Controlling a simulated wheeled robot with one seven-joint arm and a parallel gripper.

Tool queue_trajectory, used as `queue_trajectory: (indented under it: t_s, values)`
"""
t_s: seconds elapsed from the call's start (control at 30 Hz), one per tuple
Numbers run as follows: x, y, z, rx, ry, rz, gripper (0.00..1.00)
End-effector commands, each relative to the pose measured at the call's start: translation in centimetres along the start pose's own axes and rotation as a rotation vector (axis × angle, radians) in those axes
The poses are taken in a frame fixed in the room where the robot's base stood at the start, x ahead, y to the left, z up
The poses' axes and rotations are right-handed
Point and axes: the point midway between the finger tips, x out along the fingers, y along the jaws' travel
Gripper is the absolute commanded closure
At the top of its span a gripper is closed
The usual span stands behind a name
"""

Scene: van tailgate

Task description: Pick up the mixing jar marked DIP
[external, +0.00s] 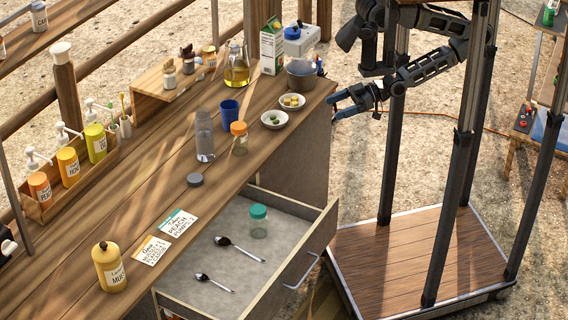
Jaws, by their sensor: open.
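No marking reading DIP is legible on any jar in the external view. A clear jar with an orange lid (239,138) stands upright on the wooden counter, beside a clear bottle. Another clear jar with a teal lid (258,222) stands upright inside the open drawer. I cannot tell which of them is the mixing jar.
The open drawer (297,262) also holds two spoons. Near my gripper are a bowl of yellow pieces (292,102), a bowl of green pieces (274,119) and a metal pot (301,76). A blue cup (229,115) and clear bottle (205,140) stand left. Two cards lie on the counter.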

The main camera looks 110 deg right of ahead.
Motion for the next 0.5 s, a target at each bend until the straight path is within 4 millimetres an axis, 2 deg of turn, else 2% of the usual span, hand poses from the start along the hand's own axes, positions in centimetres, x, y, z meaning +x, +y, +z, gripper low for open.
queue_trajectory:
  t_s: [0.37,0.5]
  values:
    - [0.2,0.0,0.0,0.0,0.003,0.0,0.16]
    - [2.2,0.1,0.5,-0.001,0.016,0.003,0.16]
